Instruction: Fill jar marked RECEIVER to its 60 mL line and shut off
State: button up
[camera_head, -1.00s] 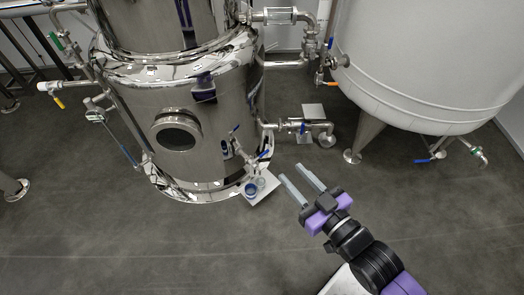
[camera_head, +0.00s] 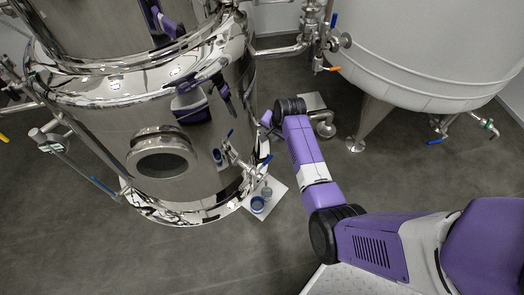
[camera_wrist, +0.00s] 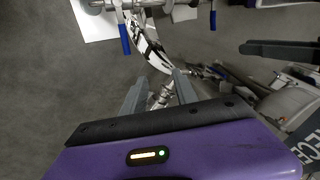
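My gripper (camera_head: 266,120) is beside the tank, beyond and above the jars, partly hidden by my wrist. In the wrist view my gripper (camera_wrist: 159,76) is open and empty, with blue handles (camera_wrist: 124,38) beyond the fingertips.
A pale tank (camera_head: 430,50) on legs stands at right. The floor in front is clear.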

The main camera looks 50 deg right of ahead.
aim_at(267, 160)
jog(key=a+f+b, duration=0.1)
jog(key=f, duration=0.2)
jog(key=s+a+f+m+g+y+b, duration=0.1)
jog(key=f, duration=0.3)
jog(key=s+a+f+g+b, duration=0.1)
jog(key=f, duration=0.3)
jog(key=shift+s+a+m+y+b, duration=0.2)
jog(key=shift+s+m+y+b, duration=0.1)
jog(key=shift+m+y, duration=0.1)
jog(key=shift+c, duration=0.4)
grip_shut()
dwell(0.6)
